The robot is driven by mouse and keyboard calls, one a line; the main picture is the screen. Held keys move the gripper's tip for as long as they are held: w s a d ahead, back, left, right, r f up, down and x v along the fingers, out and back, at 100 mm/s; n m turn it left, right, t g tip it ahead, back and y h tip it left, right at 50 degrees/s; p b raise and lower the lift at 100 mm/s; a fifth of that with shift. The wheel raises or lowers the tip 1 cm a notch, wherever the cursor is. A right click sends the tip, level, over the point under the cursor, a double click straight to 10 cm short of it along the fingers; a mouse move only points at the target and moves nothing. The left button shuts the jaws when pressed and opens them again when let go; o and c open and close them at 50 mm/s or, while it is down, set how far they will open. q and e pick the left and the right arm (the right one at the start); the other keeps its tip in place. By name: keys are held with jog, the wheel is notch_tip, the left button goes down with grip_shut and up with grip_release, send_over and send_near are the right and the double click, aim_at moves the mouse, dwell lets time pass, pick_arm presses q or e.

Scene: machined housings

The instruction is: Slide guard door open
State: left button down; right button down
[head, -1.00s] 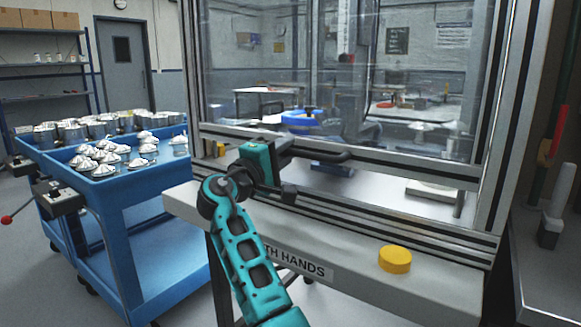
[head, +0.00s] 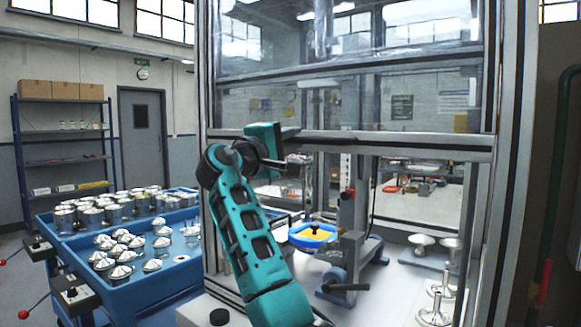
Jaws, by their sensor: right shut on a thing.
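The guard door is a clear pane in a grey metal frame. Its bottom rail (head: 400,143) now stands well above the machine's bed, leaving an open gap below it. My right gripper (head: 283,150), teal and dark, is at the left part of this rail, shut on the door handle, which is mostly hidden behind the gripper. My teal right arm reaches up to it from below. My left gripper is not in view.
Inside the enclosure are a blue ring with a yellow middle (head: 313,235), a dark fixture (head: 350,250) and several silver parts (head: 437,300) at right. A blue cart (head: 180,285) with metal housings stands at left. Fixed posts (head: 508,180) flank the opening.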

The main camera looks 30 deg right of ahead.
send_near(305, 93)
jog(key=x, duration=0.4)
jog(key=shift+w+d+r, duration=0.15)
jog(key=shift+d+r, duration=0.05)
jog(key=shift+d, duration=0.15)
jog(key=c, duration=1.1)
grip_release()
jog(key=shift+a+f, duration=0.1)
jog(key=shift+a+f, duration=0.1)
jog(key=shift+a, duration=0.25)
jog(key=b+v, duration=0.2)
jog(key=v, duration=1)
jog(key=shift+s, duration=0.25)
